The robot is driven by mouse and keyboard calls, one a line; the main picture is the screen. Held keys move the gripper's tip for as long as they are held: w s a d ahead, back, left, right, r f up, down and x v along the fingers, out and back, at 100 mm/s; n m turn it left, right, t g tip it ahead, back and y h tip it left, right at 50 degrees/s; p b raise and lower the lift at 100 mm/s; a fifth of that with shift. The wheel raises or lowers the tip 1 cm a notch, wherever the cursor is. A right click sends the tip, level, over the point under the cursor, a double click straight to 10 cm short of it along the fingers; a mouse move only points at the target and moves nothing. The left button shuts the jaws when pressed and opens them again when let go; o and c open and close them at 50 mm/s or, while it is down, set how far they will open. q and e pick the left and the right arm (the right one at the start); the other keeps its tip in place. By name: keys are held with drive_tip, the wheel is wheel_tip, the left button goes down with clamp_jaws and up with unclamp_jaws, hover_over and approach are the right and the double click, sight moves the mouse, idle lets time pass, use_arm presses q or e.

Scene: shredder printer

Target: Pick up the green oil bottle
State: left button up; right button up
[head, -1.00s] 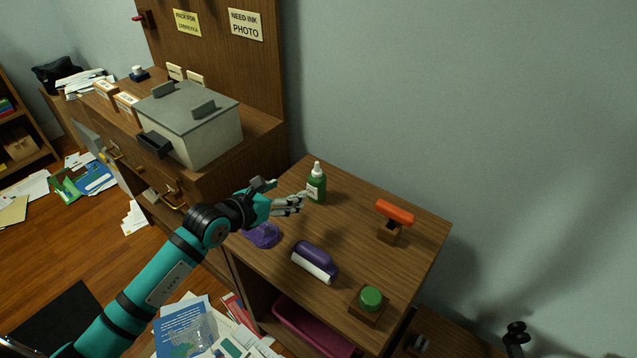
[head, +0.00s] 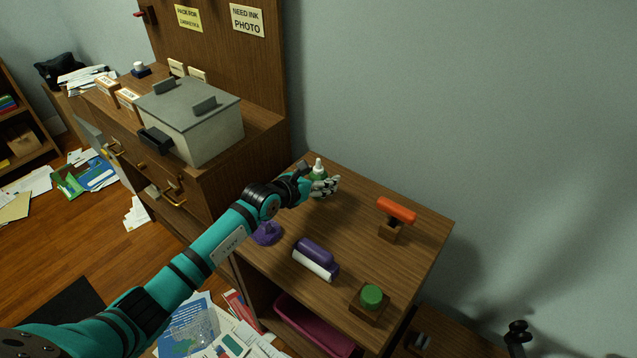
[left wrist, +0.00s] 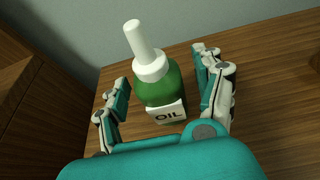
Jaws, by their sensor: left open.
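The green oil bottle (left wrist: 160,85) has a white nozzle and a white label reading OIL. In the left wrist view it stands between the two spread fingers of my left gripper (left wrist: 163,90). The fingers lie on either side of it, with a visible gap at least on the left. In the head view my left gripper (head: 322,184) is at the back left of the wooden table (head: 375,265) and hides most of the bottle (head: 318,168); its white tip and some green show. My right gripper is not in view.
On the table are a purple object (head: 267,233), a purple and white roller (head: 316,259), an orange-handled piece (head: 396,211) and a green button on a wooden block (head: 371,297). A higher cabinet with a grey box (head: 190,120) stands left. The wall is behind the bottle.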

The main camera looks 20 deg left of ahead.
use_arm(q)
drive_tip(key=shift+r, duration=0.1)
clamp_jaws()
idle(0.3)
